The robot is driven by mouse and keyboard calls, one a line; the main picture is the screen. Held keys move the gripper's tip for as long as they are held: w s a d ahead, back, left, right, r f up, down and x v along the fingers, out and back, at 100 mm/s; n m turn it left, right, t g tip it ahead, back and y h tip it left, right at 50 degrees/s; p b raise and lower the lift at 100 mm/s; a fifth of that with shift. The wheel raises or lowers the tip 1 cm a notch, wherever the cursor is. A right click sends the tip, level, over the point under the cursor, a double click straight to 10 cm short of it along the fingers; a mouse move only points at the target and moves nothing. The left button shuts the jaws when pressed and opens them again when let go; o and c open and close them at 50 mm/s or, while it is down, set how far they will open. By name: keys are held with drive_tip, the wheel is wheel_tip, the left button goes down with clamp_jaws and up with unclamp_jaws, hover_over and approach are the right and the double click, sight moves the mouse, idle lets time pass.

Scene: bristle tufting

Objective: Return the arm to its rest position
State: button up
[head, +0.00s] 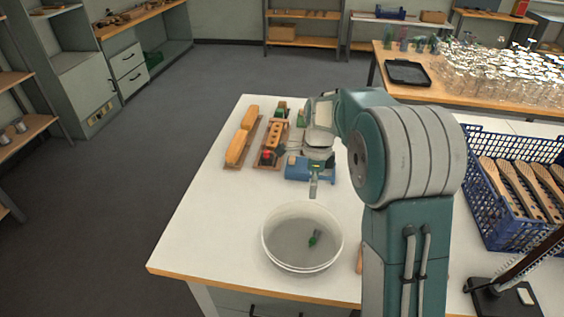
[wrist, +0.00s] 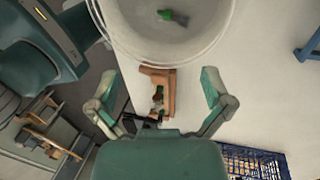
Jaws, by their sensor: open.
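My arm rises from the lower right of the head view and bends over the white table (head: 210,235). My gripper (wrist: 158,76) shows in the wrist view with its two fingers spread wide and nothing between them. In the head view the arm's end hangs above the table near a blue device (head: 296,170), and its fingers are hard to make out. A white bowl (head: 275,243) stands near the table's front, with a small green piece (head: 314,239) in it. The bowl also shows at the top of the wrist view (wrist: 140,50).
Wooden blocks (head: 238,148) lie at the table's back left. A blue crate (head: 470,200) of wooden brush bodies stands right of my arm. A wooden holder (wrist: 171,92) shows below the bowl in the wrist view. Glassware (head: 490,75) fills the far table. The table's left front is clear.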

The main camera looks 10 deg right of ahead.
drive_tip(key=s+r+n+t, duration=0.4)
drive_tip(key=s+r+n, duration=0.5)
drive_tip(key=s+r, duration=0.2)
drive_tip(key=s+a+r+n+t+h, duration=0.1)
drive_tip(key=s+n+t, duration=0.3)
drive_tip(key=s+n, duration=0.8)
drive_tip(key=shift+s+n, duration=0.3)
drive_tip(key=shift+s, duration=0.6)
drive_tip(key=shift+a+r, duration=0.1)
